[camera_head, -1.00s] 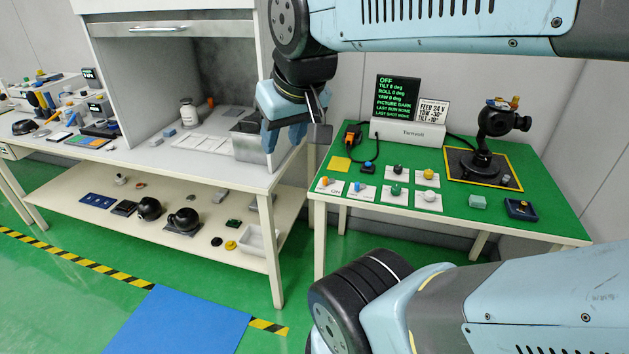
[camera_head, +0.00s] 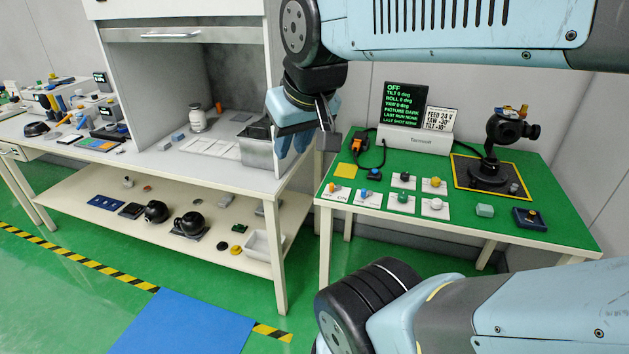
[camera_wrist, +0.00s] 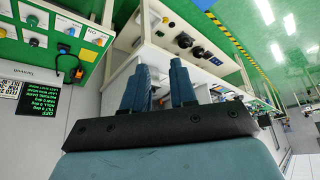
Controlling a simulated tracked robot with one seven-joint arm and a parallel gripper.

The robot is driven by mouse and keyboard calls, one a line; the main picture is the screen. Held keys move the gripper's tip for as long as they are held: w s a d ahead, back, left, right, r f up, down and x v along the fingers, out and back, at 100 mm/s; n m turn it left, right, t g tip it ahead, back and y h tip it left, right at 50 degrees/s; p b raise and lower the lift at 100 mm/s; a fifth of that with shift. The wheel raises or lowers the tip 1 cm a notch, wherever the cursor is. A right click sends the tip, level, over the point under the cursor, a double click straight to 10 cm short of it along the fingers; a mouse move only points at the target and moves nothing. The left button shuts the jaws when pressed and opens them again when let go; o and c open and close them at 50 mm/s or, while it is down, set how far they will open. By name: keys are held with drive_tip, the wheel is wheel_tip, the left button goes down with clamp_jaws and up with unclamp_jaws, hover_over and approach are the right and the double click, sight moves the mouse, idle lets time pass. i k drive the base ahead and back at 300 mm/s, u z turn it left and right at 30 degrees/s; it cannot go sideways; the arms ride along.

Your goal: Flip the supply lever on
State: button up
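A white panel (camera_head: 339,196) marked ON, with a small orange lever (camera_head: 333,187), lies at the front left corner of the green table. It looks like the supply lever. It also shows in the wrist view as a white panel (camera_wrist: 97,38) at the upper left. The screen (camera_head: 407,108) behind reads OFF. My gripper (camera_head: 292,140) hangs in the air left of the green table, in front of the fume cabinet, well apart from the lever. In the wrist view its two blue fingers (camera_wrist: 159,75) stand apart with nothing between them.
Several other knob panels, such as a blue one (camera_head: 366,196) and a green one (camera_head: 403,200), lie close beside the lever. A gimbal camera (camera_head: 490,165) stands at the back right. The white bench (camera_head: 265,182) is left of the table, with a narrow gap between.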

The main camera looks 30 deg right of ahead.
sight(332, 189)
drive_tip(key=z, duration=0.55)
drive_tip(key=k, duration=1.35)
drive_tip(key=z, duration=0.6)
drive_tip(key=i, duration=0.75)
drive_tip(key=u, duration=0.4)
drive_tip(key=i, duration=1.1)
drive_tip(key=u, duration=0.8)
drive_tip(key=k, duration=0.5)
drive_tip(key=u, duration=0.15)
drive_tip(key=i, duration=0.55)
drive_tip(key=z, duration=0.1)
